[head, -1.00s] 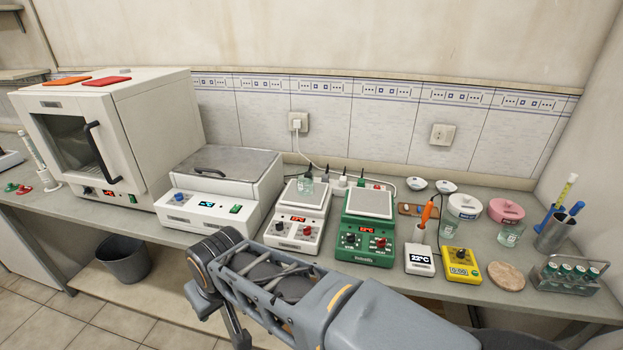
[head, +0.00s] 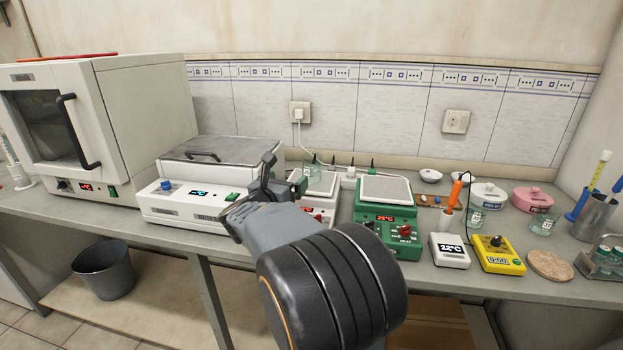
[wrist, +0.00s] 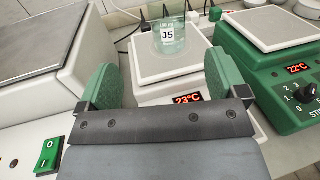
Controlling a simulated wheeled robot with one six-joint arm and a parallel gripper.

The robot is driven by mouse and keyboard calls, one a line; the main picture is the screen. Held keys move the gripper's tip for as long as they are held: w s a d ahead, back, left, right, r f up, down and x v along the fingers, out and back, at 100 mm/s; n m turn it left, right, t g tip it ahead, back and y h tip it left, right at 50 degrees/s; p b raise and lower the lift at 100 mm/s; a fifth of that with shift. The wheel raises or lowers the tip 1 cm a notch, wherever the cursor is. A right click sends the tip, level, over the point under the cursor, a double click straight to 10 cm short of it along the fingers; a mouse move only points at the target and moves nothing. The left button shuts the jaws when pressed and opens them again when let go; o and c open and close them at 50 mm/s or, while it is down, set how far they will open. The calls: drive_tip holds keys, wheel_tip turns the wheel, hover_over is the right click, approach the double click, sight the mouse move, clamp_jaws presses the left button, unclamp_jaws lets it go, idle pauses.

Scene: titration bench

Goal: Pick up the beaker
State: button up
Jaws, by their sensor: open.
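A clear glass beaker (wrist: 170,40) with a J5 label stands upright on the back of the white hotplate (wrist: 143,65) in the wrist view. The beaker (head: 312,168) also shows in the head view, behind my gripper (head: 284,179). My gripper is open and empty. In the wrist view its green finger pads are spread to either side, with the beaker ahead, between and beyond them, not touched. My arm hides much of the hotplate in the head view.
A green hotplate (head: 385,189) stands close on the right, a grey-lidded white bath (head: 232,150) on the left. Other small glass vessels (head: 543,224) stand farther right. A cable (head: 325,142) runs behind the hotplates. An orange probe (head: 455,192) stands upright.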

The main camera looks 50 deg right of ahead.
sight(307, 167)
drive_tip(key=shift+m+g, duration=0.3)
drive_tip(key=shift+m, duration=0.2)
drive_tip(key=x, duration=0.7)
drive_tip(key=shift+s+d+p, duration=0.15)
drive_tip(key=shift+s+p, duration=0.15)
drive_tip(key=shift+p+x, duration=0.4)
drive_tip(key=shift+x, duration=2.85)
drive_tip(key=shift+f, duration=0.15)
drive_tip(key=shift+c, duration=0.2)
drive_tip(key=c, duration=0.9)
drive_tip(key=shift+c, duration=0.7)
